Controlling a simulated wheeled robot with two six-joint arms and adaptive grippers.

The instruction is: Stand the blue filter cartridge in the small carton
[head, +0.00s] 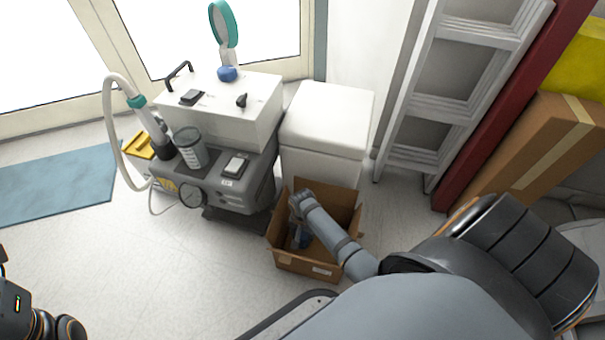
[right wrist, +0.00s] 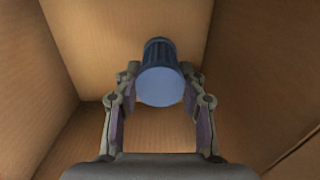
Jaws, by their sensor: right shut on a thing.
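The small open carton (head: 304,264) stands on the floor in the middle of the head view, its flaps open. My right arm reaches down into it. In the right wrist view my right gripper (right wrist: 158,92) is shut on the blue filter cartridge (right wrist: 160,84), with one finger on each side. The carton's brown inner walls (right wrist: 100,40) surround the cartridge there. In the head view the cartridge is mostly hidden; a dark blue patch (head: 304,238) shows inside the carton. I cannot tell whether the cartridge touches the carton floor. My left gripper is not clearly seen.
A grey compressor unit (head: 225,188) with a gauge and hose stands left of the carton. A white bin (head: 325,122) stands directly behind the carton. A ladder (head: 445,90) and a larger brown box (head: 545,150) are at the right. The floor (head: 150,270) at the left front is clear.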

